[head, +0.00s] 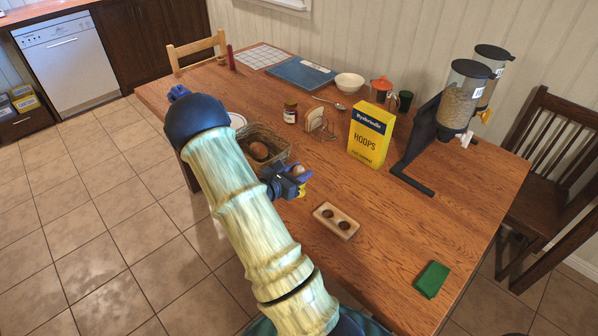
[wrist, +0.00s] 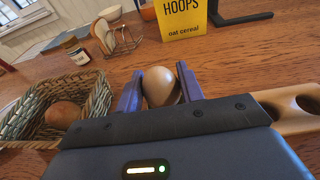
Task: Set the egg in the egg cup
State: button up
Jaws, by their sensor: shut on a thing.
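My gripper (head: 301,174) is shut on a pale egg (wrist: 161,86), which sits between the two blue fingers (wrist: 160,92) in the wrist view. In the head view the egg is mostly hidden by the fingers. A wooden block with two round holes (head: 336,221), which looks like the egg cup, lies on the table to the lower right of my gripper. Its holes look empty. In the wrist view the block (wrist: 290,108) shows at the right edge, apart from the egg. A small yellow patch below my gripper is too small to identify.
A wicker basket (head: 284,153) with a brown rounded item (wrist: 62,115) stands left of my gripper. A yellow cereal box (head: 370,136), toast rack (head: 320,124) and jar (head: 290,112) stand behind. A cereal dispenser (head: 466,95) is at right. A green cloth (head: 432,279) lies near the front.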

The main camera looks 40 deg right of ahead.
jog(key=shift+f+b, duration=0.5)
jog(key=shift+f, duration=0.1)
jog(key=o, duration=0.7)
jog(key=shift+r, duration=0.1)
jog(key=shift+r+p, duration=0.2)
jog(key=shift+p, duration=0.1)
jog(key=v, duration=1.2)
jog(key=shift+r, duration=0.25)
jog(key=shift+a, duration=0.1)
